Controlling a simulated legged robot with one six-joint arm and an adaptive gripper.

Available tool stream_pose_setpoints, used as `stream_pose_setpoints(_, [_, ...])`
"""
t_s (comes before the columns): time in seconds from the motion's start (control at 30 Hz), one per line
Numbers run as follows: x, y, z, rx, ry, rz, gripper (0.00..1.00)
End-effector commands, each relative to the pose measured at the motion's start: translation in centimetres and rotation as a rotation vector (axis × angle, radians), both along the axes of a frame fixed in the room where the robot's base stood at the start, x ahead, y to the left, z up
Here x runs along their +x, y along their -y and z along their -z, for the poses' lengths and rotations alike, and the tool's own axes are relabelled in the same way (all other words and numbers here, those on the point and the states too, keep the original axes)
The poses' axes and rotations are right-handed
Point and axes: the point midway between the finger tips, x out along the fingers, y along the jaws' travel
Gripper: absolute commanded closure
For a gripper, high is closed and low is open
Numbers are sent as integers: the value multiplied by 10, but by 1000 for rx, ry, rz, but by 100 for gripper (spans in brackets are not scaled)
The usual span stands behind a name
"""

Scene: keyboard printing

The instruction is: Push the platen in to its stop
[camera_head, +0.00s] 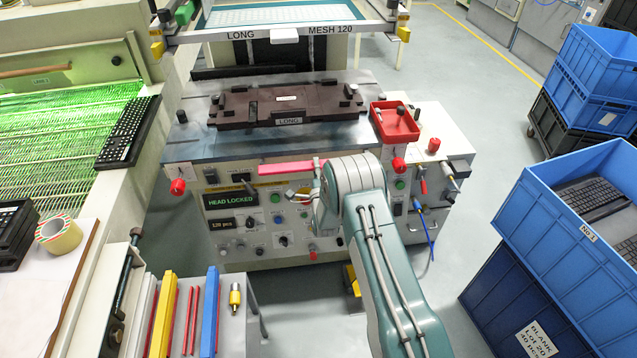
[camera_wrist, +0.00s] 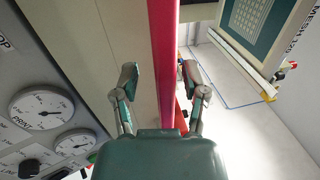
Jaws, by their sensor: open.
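The platen is a grey plate (camera_head: 185,140) on top of the printing machine, bearing a dark brown fixture (camera_head: 240,110) marked LONG. A red bar (camera_head: 285,168) runs along the machine's front below the plate; how it joins the platen cannot be told. My gripper (camera_head: 305,192) is at the machine's front, just below the bar's right part and partly hidden by my arm. In the wrist view, my gripper (camera_wrist: 163,80) is open, with the red bar (camera_wrist: 163,50) running between its two fingers. Gaps show on both sides, so the fingers do not grip it.
The front panel reads HEAD LOCKED (camera_head: 231,200) and has knobs and gauges (camera_wrist: 42,105). A red tray (camera_head: 395,122) sits at the machine's right. The screen frame (camera_head: 280,35) stands above the back. Blue crates (camera_head: 570,210) stand far right; clear floor (camera_head: 480,120) lies between.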

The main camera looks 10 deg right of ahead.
Motion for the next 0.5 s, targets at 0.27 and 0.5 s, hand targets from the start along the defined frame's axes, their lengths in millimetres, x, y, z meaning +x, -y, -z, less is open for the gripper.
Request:
stream_pose_setpoints(0.27, [-56, 0, 14, -1, -6, 0, 43])
stream_pose_setpoints(0.5, [-91, 0, 22, -2, -4, 0, 43])
